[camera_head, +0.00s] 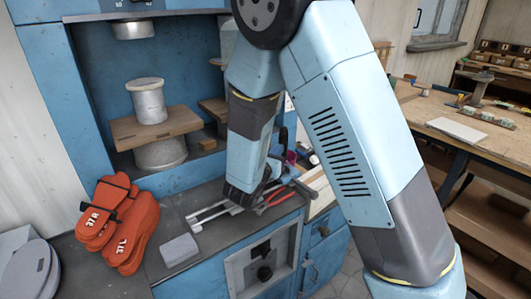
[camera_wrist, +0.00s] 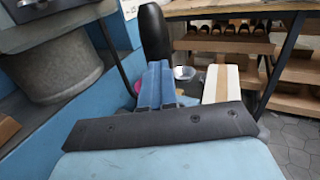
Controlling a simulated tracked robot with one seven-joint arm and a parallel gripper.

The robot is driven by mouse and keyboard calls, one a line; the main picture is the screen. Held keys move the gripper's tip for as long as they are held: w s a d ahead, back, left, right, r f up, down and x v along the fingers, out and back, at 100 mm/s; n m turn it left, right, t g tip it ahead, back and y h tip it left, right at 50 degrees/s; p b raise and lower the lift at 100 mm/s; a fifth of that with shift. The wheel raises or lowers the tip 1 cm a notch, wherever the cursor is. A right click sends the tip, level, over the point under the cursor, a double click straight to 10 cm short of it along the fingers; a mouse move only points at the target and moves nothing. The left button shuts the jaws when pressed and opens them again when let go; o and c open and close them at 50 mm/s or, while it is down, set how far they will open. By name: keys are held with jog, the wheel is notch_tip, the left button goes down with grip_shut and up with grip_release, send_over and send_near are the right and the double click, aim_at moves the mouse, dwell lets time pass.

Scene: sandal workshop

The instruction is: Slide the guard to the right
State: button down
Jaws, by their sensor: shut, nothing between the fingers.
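My gripper (camera_head: 240,196) points down over the dark counter in front of the blue press, at the right end of a pair of pale metal rails (camera_head: 209,212). It is shut with nothing in it. I cannot make out the guard for certain; my gripper and wrist cover part of the area around the rails. I cannot tell whether my fingertips touch anything there. In the wrist view a dark bolted edge of my wrist fills the lower middle and hides the counter below. A blue ridged piece (camera_wrist: 156,86) shows just beyond it.
The press (camera_head: 77,97) holds a wooden board (camera_head: 157,127) between metal cylinders. Orange soles (camera_head: 117,220) and a grey block (camera_head: 180,250) lie left of the rails. Red-handled pliers (camera_head: 277,198) lie close on the right. A workbench (camera_head: 425,110) stands farther right.

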jog(key=shift+d+h, duration=0.3)
jog(key=shift+d, duration=0.1)
jog(key=a+v, duration=0.1)
jog(key=v, duration=1.3)
jog(key=s+d+r+m+g+h, duration=0.1)
jog(key=s+d+r+m+g, duration=0.15)
jog(key=d+m+g, duration=0.4)
jog(key=s+d+r+m+g, duration=0.2)
jog(key=d+r+m, duration=0.15)
jog(key=d, duration=0.55)
jog(key=s+d+r+m+g+h, duration=0.1)
jog(key=s+d+r+m+g, duration=0.2)
jog(key=d+m, duration=0.4)
jog(key=s+d+r+m+y, duration=0.4)
jog(key=s+r+m+y, duration=0.5)
jog(key=m, duration=0.4)
jog(key=shift+s+d+r+m+t+y, duration=0.15)
jog(key=shift+s+m+t+y, duration=0.3)
jog(key=shift+y, duration=0.25)
